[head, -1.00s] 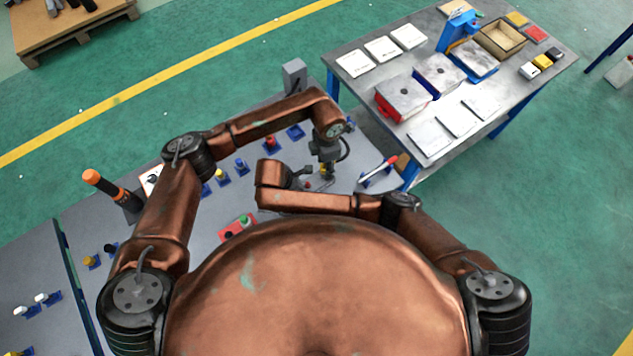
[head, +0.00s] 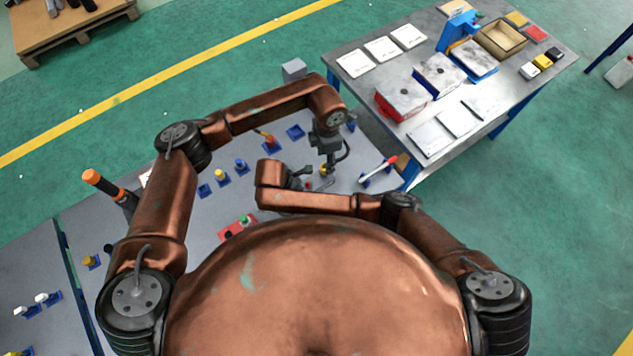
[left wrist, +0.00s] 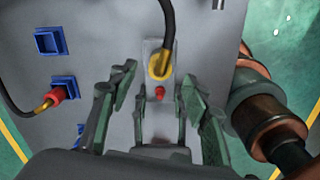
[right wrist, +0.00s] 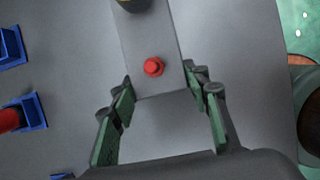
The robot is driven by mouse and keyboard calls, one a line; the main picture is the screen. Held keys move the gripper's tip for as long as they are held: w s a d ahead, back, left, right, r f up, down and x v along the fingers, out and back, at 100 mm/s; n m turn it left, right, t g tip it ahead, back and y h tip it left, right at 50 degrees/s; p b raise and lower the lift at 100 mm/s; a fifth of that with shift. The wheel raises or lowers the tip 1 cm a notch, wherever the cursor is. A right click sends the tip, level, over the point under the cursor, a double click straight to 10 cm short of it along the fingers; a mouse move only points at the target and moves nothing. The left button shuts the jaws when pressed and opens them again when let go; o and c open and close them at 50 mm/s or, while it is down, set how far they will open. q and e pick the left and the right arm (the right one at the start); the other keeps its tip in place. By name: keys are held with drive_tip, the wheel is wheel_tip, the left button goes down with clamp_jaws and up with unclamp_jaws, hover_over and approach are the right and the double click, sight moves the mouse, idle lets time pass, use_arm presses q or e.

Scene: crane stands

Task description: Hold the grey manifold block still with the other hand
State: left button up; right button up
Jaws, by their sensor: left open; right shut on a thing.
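The grey manifold block (right wrist: 148,38) is a long bar lying on the grey bench. It carries a red fitting (right wrist: 153,67) and, farther along, a yellow plug (left wrist: 158,66) with a black hose. My right gripper (right wrist: 158,92) is shut on the block, one finger along each side, below the red fitting. My left gripper (left wrist: 158,88) is open, its fingers spread wide to either side of the block around the red fitting. In the head view my left gripper (head: 323,166) hangs above the block beside the right wrist. The block is mostly hidden there by my arms.
Blue sockets (left wrist: 48,41) stand on the bench left of the block, one with a red plug (left wrist: 60,94) on a hose. A second table (head: 455,120) with boxes stands behind.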

use_arm(q)
drive_tip(key=shift+r, duration=0.15)
wheel_tip(320, 180, up, 12)
idle(0.7)
use_arm(e)
drive_tip(key=o, duration=1.5)
drive_tip(key=shift+c, duration=0.2)
drive_tip(key=v, duration=1.2)
